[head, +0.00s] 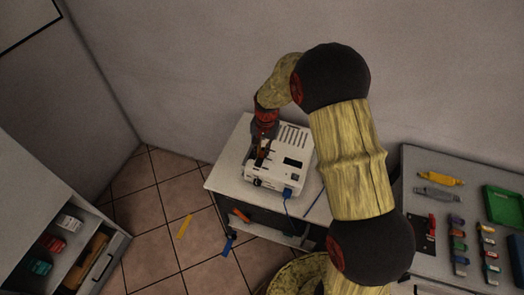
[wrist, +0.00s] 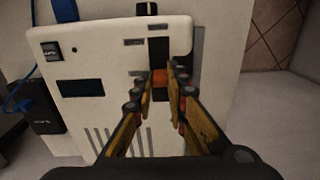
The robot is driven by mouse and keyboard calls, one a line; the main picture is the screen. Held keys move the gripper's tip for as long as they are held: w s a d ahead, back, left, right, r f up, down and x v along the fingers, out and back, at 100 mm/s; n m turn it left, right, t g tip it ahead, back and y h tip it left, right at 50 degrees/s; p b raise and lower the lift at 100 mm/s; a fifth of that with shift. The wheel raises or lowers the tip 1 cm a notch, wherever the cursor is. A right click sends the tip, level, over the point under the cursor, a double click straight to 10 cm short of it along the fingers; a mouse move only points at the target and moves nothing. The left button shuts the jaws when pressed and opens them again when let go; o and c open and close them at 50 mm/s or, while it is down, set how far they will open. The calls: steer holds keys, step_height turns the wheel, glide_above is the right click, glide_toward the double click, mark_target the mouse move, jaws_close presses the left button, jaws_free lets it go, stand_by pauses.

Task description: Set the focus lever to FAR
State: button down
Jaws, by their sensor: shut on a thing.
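The white device (head: 275,165) stands on a small white table; its top fills much of the wrist view (wrist: 95,45). A dark slot (wrist: 158,22) runs along one side of its top, with small grey labels beside it. The orange focus lever (wrist: 159,77) sits partway along this slot. My gripper (wrist: 160,73) is shut on the lever, with one finger on each side. In the head view my gripper (head: 261,152) reaches down to the device's left side, and the lever cannot be made out there. The label text is too small to read.
A blue cable (head: 287,199) hangs from the device's front. A grey worktop (head: 445,235) with coloured parts and a green tray (head: 503,207) stands at right. An open drawer unit (head: 62,240) is at lower left. Blue and yellow strips lie on the tiled floor.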

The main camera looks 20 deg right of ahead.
stand_by(0.4)
steer(key=shift+w+d+g+y+p, duration=0.4)
steer(key=shift+w+g+p, duration=0.15)
steer(key=shift+p, duration=0.4)
steer(key=shift+w+d+f+g+y+p, duration=0.15)
steer(key=shift+w+d+g+y+p, duration=0.1)
steer(key=shift+w+g+y+p, duration=0.3)
steer(key=shift+s, duration=0.1)
steer(key=c, duration=1.8)
jaws_free()
steer(key=shift+o, duration=0.2)
steer(key=v, duration=1.2)
